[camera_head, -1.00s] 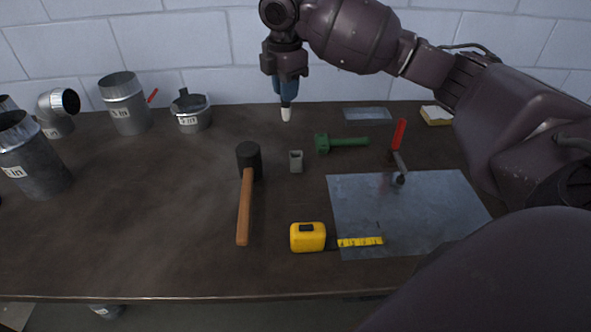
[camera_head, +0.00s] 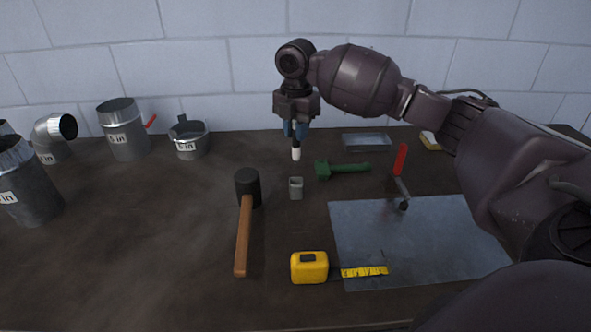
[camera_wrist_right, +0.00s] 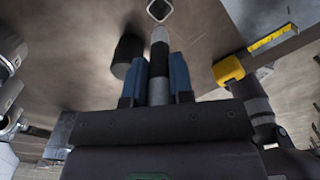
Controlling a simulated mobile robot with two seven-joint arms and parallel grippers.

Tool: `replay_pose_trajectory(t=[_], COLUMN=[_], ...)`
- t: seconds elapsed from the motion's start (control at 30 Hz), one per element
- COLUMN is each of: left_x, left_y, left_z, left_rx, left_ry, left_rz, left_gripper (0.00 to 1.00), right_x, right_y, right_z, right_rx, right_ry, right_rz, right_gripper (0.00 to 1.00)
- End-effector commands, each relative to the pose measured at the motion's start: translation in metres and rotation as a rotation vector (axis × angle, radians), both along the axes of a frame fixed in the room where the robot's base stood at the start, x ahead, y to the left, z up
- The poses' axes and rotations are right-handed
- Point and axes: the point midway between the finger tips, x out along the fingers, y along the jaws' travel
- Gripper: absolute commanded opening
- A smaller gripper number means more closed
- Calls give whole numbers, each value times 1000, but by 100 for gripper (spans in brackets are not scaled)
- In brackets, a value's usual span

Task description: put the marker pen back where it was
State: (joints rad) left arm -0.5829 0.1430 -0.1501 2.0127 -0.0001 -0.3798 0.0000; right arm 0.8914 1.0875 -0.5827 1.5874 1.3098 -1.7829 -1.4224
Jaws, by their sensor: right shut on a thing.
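My right gripper (camera_head: 296,130) points down above the back half of the table, shut on the marker pen (camera_head: 296,154). The pen hangs upright with its white end down and clear of the table. In the right wrist view the pen (camera_wrist_right: 159,62), dark with a pale tip, sits between the two blue fingers (camera_wrist_right: 158,85). A small grey square open-topped holder (camera_head: 296,189) stands on the table, just below the pen tip in the head view. The holder's square opening (camera_wrist_right: 159,10) shows beyond the pen tip in the wrist view. My left gripper is out of view.
A black-headed mallet (camera_head: 244,225) lies left of the holder. A yellow tape measure (camera_head: 309,267) is in front. A green tool (camera_head: 345,169), a red-handled tool (camera_head: 401,165) and a metal sheet (camera_head: 420,245) lie to the right. Metal duct pieces (camera_head: 125,130) stand at the back left.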

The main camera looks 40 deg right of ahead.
Motion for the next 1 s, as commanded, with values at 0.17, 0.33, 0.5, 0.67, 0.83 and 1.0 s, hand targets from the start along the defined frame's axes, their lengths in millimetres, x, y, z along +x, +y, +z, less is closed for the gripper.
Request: replay_pose_trajectory(t=[0.17,0.33,0.5,0.67,0.83,1.0], left_x=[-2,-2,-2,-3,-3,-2], left_y=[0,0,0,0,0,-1], left_z=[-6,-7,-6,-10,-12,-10], left_rx=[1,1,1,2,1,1], left_ry=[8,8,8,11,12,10], left_rz=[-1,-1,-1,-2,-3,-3], left_gripper=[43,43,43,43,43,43], right_x=[0,0,0,0,0,0], right_y=[0,0,0,0,0,0], right_z=[-36,-50,-59,-83,-107,-108], right_rx=[0,0,0,0,0,-1], right_ry=[3,0,1,4,2,-1], right_rz=[-1,-2,-2,-2,-1,-1], right_gripper=[0,0,0,0,0,0])
